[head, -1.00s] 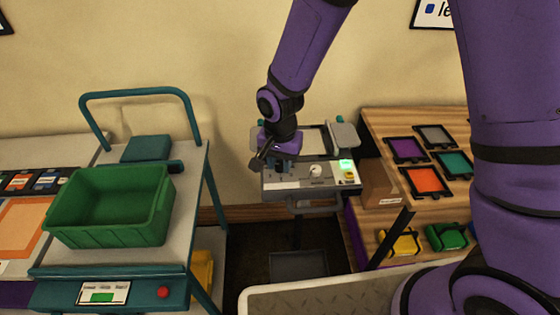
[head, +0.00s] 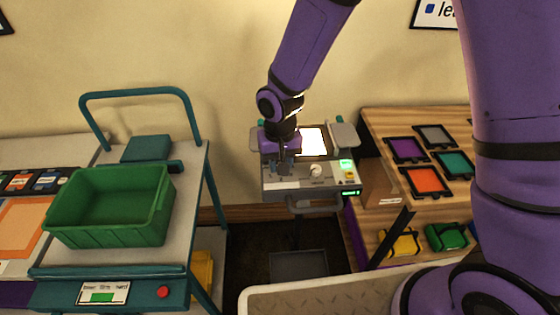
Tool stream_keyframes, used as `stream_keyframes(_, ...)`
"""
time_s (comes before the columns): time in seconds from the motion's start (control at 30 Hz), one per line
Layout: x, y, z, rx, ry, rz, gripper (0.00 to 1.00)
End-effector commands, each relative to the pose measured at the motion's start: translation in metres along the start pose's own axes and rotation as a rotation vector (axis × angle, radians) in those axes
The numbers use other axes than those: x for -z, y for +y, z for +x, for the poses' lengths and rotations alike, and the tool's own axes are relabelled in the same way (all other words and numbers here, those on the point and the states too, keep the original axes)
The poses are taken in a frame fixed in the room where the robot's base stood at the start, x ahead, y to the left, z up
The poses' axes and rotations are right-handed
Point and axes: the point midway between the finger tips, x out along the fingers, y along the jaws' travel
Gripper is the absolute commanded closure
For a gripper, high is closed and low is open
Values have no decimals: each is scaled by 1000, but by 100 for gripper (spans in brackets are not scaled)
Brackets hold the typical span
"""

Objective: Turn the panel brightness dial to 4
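The control panel (head: 325,184) is a grey box on a stand, with a bright white lit panel (head: 313,141) behind it. A white round dial (head: 316,171) sits in the middle of its face; its setting is too small to read. A green lit display (head: 346,165) and a yellow button are at the right of the face. My gripper (head: 283,172) points down over the left part of the panel, left of the white dial. Its fingers are small and dark here, and what lies beneath them is hidden.
A green bin (head: 110,205) stands on a teal-framed cart (head: 205,165) to the left. A brown box (head: 378,183) and a wooden table (head: 400,120) with coloured square trays are close on the right. A light-rimmed tray edge (head: 300,293) lies in front.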

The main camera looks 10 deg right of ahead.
Motion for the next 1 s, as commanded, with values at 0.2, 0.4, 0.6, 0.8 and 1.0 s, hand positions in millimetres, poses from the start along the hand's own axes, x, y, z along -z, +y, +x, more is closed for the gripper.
stream_keyframes(0.2,0,0,0,1,0,-177,94)
stream_keyframes(0.4,0,0,0,0,0,-299,94)
stream_keyframes(0.6,0,0,0,0,0,-375,94)
stream_keyframes(0.8,0,0,0,0,0,-407,94)
stream_keyframes(1.0,0,0,0,0,0,-412,94)
